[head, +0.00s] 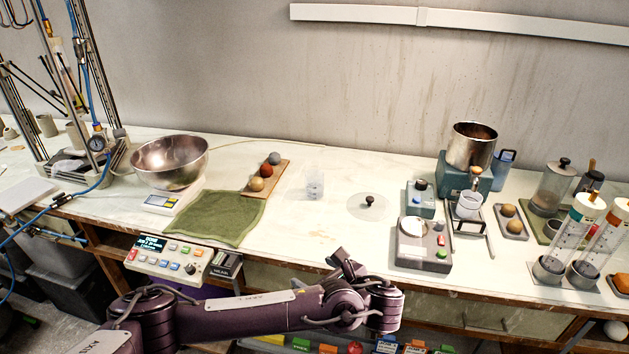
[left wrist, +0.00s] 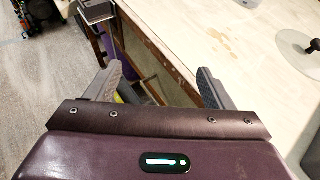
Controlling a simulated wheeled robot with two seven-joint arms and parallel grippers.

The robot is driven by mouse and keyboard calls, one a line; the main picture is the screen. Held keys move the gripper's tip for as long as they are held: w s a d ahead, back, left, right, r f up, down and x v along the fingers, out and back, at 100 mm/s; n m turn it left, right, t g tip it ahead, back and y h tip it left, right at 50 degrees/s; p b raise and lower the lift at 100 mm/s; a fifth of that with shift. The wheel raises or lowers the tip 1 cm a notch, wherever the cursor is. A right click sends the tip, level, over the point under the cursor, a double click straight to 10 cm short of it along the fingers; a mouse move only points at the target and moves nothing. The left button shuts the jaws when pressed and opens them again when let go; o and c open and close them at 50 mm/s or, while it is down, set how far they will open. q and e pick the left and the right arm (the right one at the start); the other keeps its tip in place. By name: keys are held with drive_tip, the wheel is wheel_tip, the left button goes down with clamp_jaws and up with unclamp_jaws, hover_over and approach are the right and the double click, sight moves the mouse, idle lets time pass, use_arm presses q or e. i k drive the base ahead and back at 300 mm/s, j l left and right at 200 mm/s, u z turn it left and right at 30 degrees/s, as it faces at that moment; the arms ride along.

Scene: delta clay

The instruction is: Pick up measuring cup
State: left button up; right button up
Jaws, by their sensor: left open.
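A clear measuring cup (head: 314,184) stands upright on the white table, right of the wooden board and left of the round glass lid. Its see-through walls are faint. My left gripper (head: 345,262) is in front of the table's front edge, below and nearer than the cup, not touching it. In the left wrist view the two fingers of my left gripper (left wrist: 155,85) are spread apart with nothing between them. My right gripper is in no view.
A glass lid (head: 368,206) with a black knob lies right of the cup. A board with several balls (head: 265,177), a green cloth (head: 212,218) and a metal bowl (head: 170,160) are left. A grey device (head: 423,244) stands right. Table around the cup is clear.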

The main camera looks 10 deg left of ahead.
sight(314, 185)
drive_tip(key=i, duration=0.95)
